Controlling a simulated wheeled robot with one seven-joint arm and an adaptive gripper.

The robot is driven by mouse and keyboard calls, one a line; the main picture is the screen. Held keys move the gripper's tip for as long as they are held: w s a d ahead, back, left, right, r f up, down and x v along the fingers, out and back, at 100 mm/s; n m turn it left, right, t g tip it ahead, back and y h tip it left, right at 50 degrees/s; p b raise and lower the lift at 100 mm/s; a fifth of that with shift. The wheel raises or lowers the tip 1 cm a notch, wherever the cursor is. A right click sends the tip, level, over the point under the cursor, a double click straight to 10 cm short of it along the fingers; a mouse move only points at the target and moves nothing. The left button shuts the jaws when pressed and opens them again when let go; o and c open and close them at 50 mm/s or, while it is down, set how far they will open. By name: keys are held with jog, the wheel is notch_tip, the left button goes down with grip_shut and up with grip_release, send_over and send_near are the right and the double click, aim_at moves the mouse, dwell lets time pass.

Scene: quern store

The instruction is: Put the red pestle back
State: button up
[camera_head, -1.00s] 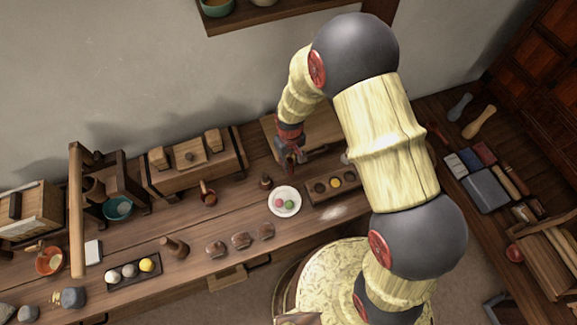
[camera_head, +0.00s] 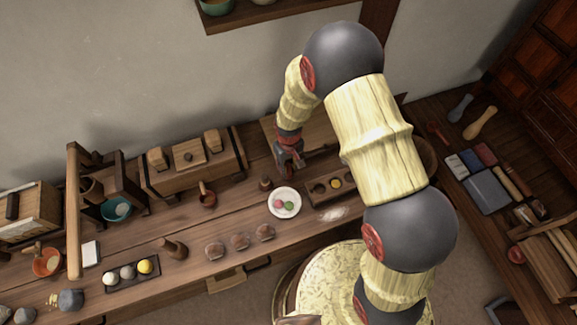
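A slim red object (camera_head: 437,132), which looks like the red pestle, lies on the right-hand bench beside my arm. A blue-grey pestle-shaped piece (camera_head: 461,107) and a tan one (camera_head: 480,122) lie to its right. My gripper (camera_head: 289,168) points down over the back of the long bench, far to the left of the red object. It is close to a wooden board (camera_head: 273,126) and a dark bar (camera_head: 321,152). My gripper's fingers are small and dark here, so I cannot tell whether they are open or hold anything.
A tray (camera_head: 317,197) of balls is to the right.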

jog(key=shift+o, duration=0.5)
jog(key=shift+r, duration=0.55)
jog(key=d+r+m+t+p, duration=0.1)
jog(key=d+r+t+p, duration=0.2)
jog(key=r, duration=2.1)
jog(key=s+d+r+m+t, duration=0.1)
jog(key=s+d+r, duration=0.4)
jog(key=s+r, duration=0.5)
jog(key=s+d+r+m+t, duration=0.1)
jog(key=s+d+r+m, duration=0.2)
jog(key=s+d+r, duration=0.3)
jog(key=s+r, duration=0.4)
jog(key=r, duration=0.1)
jog(key=shift+t, duration=0.3)
